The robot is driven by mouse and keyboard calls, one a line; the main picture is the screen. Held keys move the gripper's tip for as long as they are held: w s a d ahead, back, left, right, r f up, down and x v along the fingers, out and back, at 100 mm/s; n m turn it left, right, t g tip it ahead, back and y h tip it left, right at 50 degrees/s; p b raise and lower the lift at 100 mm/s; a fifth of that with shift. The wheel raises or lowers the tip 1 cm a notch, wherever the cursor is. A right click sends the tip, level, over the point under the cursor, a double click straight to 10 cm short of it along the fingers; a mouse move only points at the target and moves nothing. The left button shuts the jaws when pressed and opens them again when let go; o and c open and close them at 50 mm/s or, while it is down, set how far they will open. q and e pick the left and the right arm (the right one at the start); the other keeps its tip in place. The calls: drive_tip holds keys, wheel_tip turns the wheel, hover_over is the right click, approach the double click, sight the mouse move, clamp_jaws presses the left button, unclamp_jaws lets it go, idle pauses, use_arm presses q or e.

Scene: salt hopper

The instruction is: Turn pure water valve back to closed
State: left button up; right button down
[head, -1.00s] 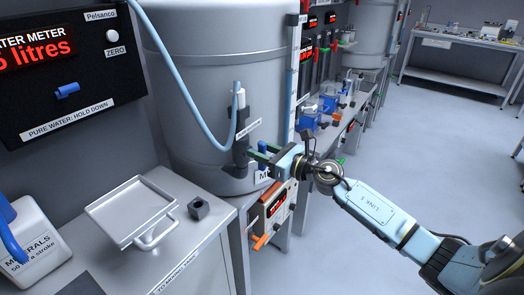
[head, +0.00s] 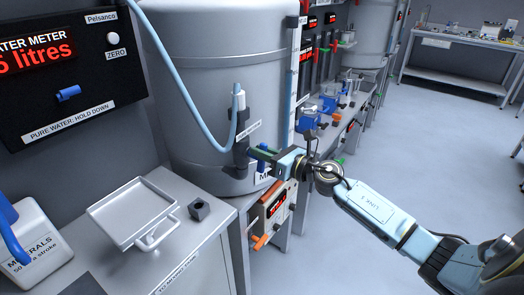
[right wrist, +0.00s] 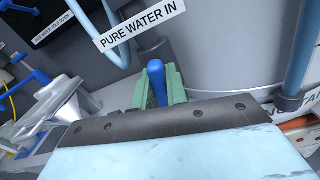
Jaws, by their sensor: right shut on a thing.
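The pure water valve is a dark grey body (head: 240,150) on the front of the large grey tank, with a blue hose running into its top. Its blue handle (head: 262,155) sits between the green fingers of my right gripper (head: 259,157), which is shut on it. In the right wrist view the blue handle (right wrist: 156,78) stands between both green fingers, below the "PURE WATER IN" label (right wrist: 142,25). The handle points outward from the valve body. Its exact angle is hard to tell. My left gripper is not in view.
The grey tank (head: 205,90) fills the space behind the valve. A red-display box with an orange lever (head: 266,214) hangs below my right gripper. A bench with a metal tray (head: 130,208) and a small dark block (head: 199,209) stands at the left.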

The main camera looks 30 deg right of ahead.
drive_tip(key=m, duration=0.1)
drive_tip(key=m+p, duration=0.1)
drive_tip(key=m, duration=0.1)
drive_tip(key=shift+w+d+m, duration=0.15)
drive_tip(key=shift+d+m, duration=0.1)
drive_tip(key=shift+m, duration=0.05)
drive_tip(key=shift+w+d+f+m+p, duration=0.2)
drive_tip(key=shift+m+p, duration=0.55)
drive_tip(key=shift+m, duration=1.2)
drive_tip(key=shift+s+d+f+m+p, duration=0.1)
drive_tip(key=shift+f+m+p, duration=0.5)
drive_tip(key=shift+m, duration=1.3)
drive_tip(key=shift+w+d+m+p, duration=0.15)
drive_tip(key=shift+m+p, duration=0.8)
drive_tip(key=shift+m, duration=1)
drive_tip(key=shift+s, duration=0.1)
drive_tip(key=c, duration=1.4)
unclamp_jaws()
drive_tip(key=shift+f, duration=0.1)
